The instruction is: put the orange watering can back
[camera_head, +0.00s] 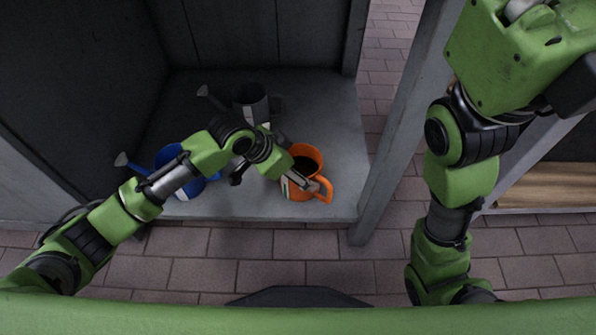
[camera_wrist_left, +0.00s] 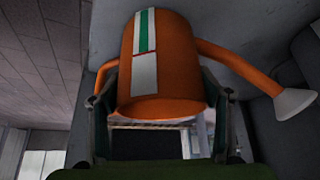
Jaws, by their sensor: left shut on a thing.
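The orange watering can (camera_head: 307,156) is at the front right of the grey cubby floor (camera_head: 335,120), close to its front edge. Its handle points to the lower right. My left gripper (camera_head: 302,183) is shut on it; in the left wrist view the can (camera_wrist_left: 172,60) sits between both fingers. That view also shows its striped label, orange handle and spout with a pale rose. I cannot tell whether the can touches the floor. My right arm rises at the right of the head view, and its gripper is out of frame.
A blue watering can (camera_head: 168,156) stands at the left of the cubby, partly behind my left arm. A dark grey watering can (camera_head: 251,100) stands further back. A grey post (camera_head: 405,120) bounds the right side. A wooden bench (camera_head: 550,185) is at far right.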

